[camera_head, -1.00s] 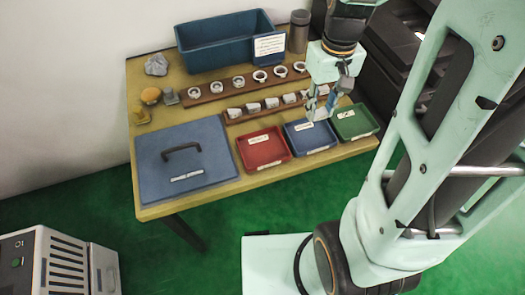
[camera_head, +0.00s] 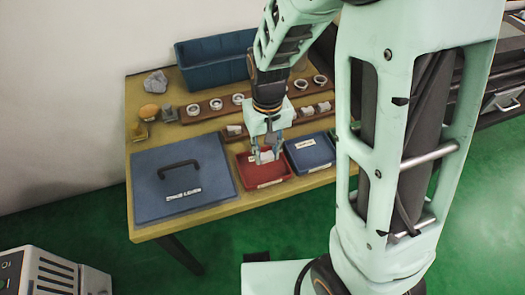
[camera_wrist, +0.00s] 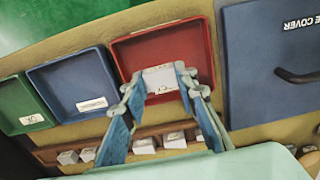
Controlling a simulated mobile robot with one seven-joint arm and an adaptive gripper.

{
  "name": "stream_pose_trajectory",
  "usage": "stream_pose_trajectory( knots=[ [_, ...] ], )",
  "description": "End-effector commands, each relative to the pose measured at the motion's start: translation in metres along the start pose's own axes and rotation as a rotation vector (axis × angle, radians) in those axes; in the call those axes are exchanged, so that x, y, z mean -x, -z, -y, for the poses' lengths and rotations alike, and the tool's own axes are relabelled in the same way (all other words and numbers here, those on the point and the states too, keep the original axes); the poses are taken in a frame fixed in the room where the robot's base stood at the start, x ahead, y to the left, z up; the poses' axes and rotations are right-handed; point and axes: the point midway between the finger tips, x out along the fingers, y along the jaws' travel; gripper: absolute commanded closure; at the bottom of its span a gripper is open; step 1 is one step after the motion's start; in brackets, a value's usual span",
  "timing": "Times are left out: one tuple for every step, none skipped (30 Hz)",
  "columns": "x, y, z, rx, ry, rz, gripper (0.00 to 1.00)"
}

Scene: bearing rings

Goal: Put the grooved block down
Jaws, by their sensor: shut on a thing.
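My gripper (camera_head: 265,158) is over the red tray (camera_head: 246,172). In the wrist view my gripper (camera_wrist: 160,80) points at the inside of the red tray (camera_wrist: 203,58). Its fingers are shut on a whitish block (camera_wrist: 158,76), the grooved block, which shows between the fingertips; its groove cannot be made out. The block also shows small between the fingertips in the head view (camera_head: 266,157). Whether it touches the tray floor I cannot tell.
The blue tray (camera_head: 311,153) stands right of the red one. A blue cover with a handle (camera_head: 180,190) lies to the left. Behind are wooden racks (camera_head: 201,115) with white rings and blocks, and a large blue bin (camera_head: 212,62). A green tray (camera_wrist: 22,103) shows in the wrist view.

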Motion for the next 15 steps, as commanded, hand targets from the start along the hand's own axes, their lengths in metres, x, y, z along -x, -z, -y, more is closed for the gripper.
stream_pose_trajectory(
  knots=[
    [-0.002, 0.001, 0.001, 0.0, 0.0, 0.0, 0.99],
    [-0.003, 0.001, 0.002, 0.0, 0.0, 0.0, 0.99],
    [-0.006, 0.002, 0.004, 0.001, 0.0, 0.0, 0.99],
    [-0.008, 0.002, 0.006, 0.002, 0.0, 0.0, 0.99],
    [-0.011, 0.003, 0.008, 0.002, 0.0, 0.001, 0.99],
    [-0.017, 0.003, 0.01, 0.002, 0.0, 0.003, 0.99],
    [-0.023, 0.003, 0.009, 0.0, 0.0, 0.003, 0.99],
    [-0.028, 0.003, 0.009, -0.001, 0.0, 0.003, 0.99],
    [-0.034, 0.003, 0.009, -0.001, 0.0, 0.004, 0.99],
    [-0.038, 0.003, 0.009, -0.001, 0.0, 0.002, 0.99],
    [-0.041, 0.003, 0.009, -0.001, 0.0, 0.002, 0.99],
    [-0.042, 0.003, 0.009, -0.001, 0.0, 0.001, 0.99],
    [-0.042, 0.003, 0.009, -0.001, 0.0, 0.0, 0.99],
    [-0.042, 0.003, 0.009, -0.001, 0.0, -0.001, 0.99],
    [-0.041, 0.004, 0.009, -0.001, 0.0, -0.001, 0.99]
  ],
)
